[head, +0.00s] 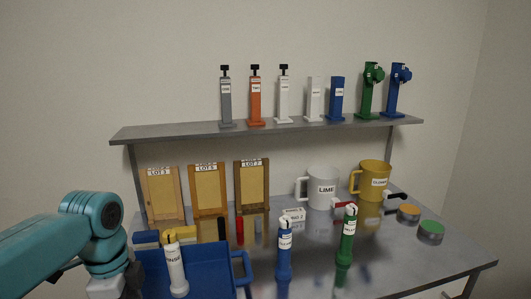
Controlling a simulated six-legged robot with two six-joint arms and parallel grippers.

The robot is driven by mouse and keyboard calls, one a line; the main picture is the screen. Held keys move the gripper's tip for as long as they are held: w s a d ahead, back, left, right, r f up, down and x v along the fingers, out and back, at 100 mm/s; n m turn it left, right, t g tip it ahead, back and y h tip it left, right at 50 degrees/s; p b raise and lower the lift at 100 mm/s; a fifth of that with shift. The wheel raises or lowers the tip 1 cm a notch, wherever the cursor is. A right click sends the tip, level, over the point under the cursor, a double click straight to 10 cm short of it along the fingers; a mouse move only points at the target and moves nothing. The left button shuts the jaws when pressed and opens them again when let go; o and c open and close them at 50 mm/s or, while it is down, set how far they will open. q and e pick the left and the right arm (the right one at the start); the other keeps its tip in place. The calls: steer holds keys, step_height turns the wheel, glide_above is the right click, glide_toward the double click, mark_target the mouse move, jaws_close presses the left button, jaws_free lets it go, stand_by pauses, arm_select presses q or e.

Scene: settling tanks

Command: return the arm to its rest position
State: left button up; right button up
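My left arm, teal, comes in from the left and bends down at the wrist. The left gripper (122,284) shows only partly, as white and black parts at the bottom edge beside the blue tray (210,262). Its fingertips are not visible, so I cannot tell whether it is open or shut, or whether it holds anything. My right arm and gripper are not in view.
In the tray stands a white bottle (176,268). A blue bottle (284,250) and a green bottle (347,235) stand to its right. Behind are a white LIME jug (323,189), a yellow jug (374,180) and wooden boards (208,190). A shelf (270,130) spans above.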

arm_select(q)
steer(key=d+f+n+h, duration=0.1)
steer(key=d+f+n, duration=0.25)
steer(key=f, duration=0.85)
steer(key=d+f+n+h, duration=0.1)
steer(key=d+f+n, duration=0.25)
steer(key=f, duration=0.85)
steer(key=s+d+f+n, duration=0.3)
steer(key=s+f+n, duration=0.2)
steer(key=s+f, duration=0.3)
steer(key=s+d+f+n+h, duration=0.1)
steer(key=s+d+f+n, duration=0.2)
steer(key=s+f+n, duration=0.3)
steer(key=s+f, duration=0.2)
steer(key=s, duration=0.1)
steer(key=shift+s+h, duration=0.15)
steer(key=shift+h, duration=0.15)
